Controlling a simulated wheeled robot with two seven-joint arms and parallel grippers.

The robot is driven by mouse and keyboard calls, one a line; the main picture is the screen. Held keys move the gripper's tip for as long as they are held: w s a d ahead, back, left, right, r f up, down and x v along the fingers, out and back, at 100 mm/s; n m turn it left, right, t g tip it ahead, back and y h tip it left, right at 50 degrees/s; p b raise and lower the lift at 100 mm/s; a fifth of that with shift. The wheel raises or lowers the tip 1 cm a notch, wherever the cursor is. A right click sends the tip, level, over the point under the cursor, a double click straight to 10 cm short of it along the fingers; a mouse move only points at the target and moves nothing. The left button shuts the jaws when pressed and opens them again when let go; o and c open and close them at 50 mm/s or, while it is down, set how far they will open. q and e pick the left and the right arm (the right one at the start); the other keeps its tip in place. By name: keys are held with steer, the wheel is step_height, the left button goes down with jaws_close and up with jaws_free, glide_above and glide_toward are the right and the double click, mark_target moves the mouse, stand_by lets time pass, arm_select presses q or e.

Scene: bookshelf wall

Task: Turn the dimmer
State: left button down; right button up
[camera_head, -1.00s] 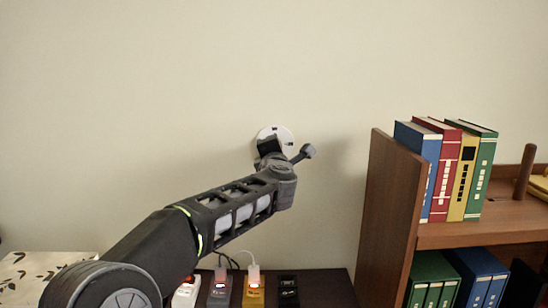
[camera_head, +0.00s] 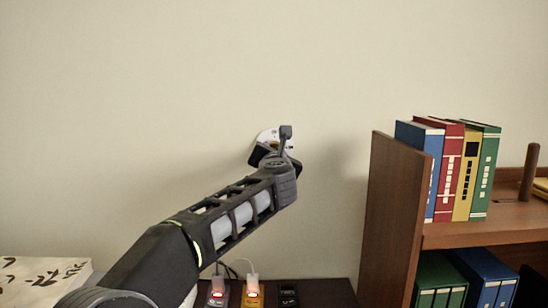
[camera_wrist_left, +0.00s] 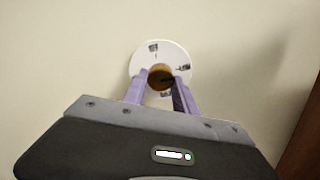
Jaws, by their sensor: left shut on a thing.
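The dimmer is a round white plate (camera_wrist_left: 143,60) on the wall with a brown-gold knob (camera_wrist_left: 160,75) at its middle and small dark marks around it. In the head view the dimmer plate (camera_head: 266,136) is mostly hidden behind my left wrist. My left gripper (camera_wrist_left: 161,82) faces the wall, with its two purple fingers on either side of the knob, shut on it. In the head view my left gripper (camera_head: 264,153) is mostly hidden by the wrist. My right gripper is not in view.
A wooden shelf (camera_head: 391,215) with upright books (camera_head: 463,170) stands to the right of the arm. Below it, a dark low surface (camera_head: 325,292) carries several small devices (camera_head: 252,294) with lit switches and cables. A patterned white box (camera_head: 40,280) is at lower left. The wall around the dimmer is bare.

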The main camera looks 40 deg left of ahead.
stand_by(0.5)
arm_select(q)
steer(key=c, duration=1)
jaws_free()
steer(key=shift+d, duration=0.1)
steer(key=v, duration=0.7)
steer(key=shift+s+d+b, duration=0.2)
steer(key=shift+s+b, duration=0.1)
steer(key=shift+b, duration=0.15)
